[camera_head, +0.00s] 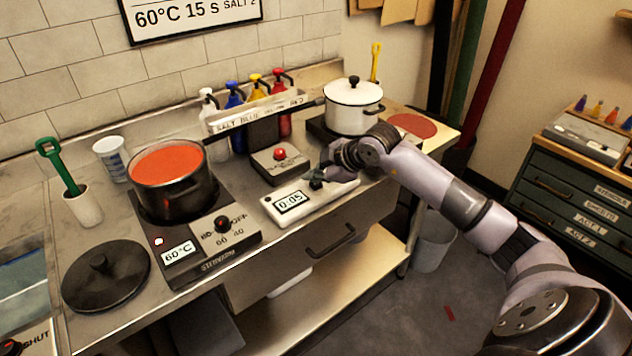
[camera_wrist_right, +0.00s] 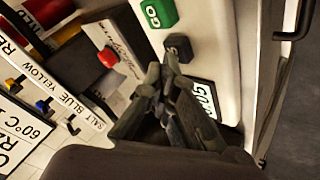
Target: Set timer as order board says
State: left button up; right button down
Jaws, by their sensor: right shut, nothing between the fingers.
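The order board (camera_head: 195,14) on the wall is cut off at the top and reads 60°C, 15 s, SALT 2. The timer (camera_head: 268,205) is a white box on the counter's front edge, with its display reading 0:05. In the wrist view, the timer (camera_wrist_right: 213,45) shows a green GO button (camera_wrist_right: 160,14) and a dark button (camera_wrist_right: 179,47); its display (camera_wrist_right: 205,97) is partly hidden by my fingers. My right gripper (camera_head: 320,179) is shut and empty over the timer's right part. Its fingertips (camera_wrist_right: 168,72) are close to the dark button; I cannot tell whether they touch it. My left gripper is out of view.
A pot of red liquid (camera_head: 168,166) stands on a hotplate showing 60 °C (camera_head: 235,245). A box with a red button (camera_head: 279,165) sits behind the timer. Coloured pump bottles (camera_head: 236,98) stand behind a labelled rail. A white lidded pot (camera_head: 353,105) is at the back right.

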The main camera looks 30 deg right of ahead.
aim_at(314, 185)
jog(key=shift+r+p, duration=0.7)
jog(key=shift+r, duration=0.15)
notch_tip(314, 185, up, 5)
jog(key=p, duration=0.3)
jog(key=shift+p, duration=0.35)
dwell(1.2)
dwell(0.5)
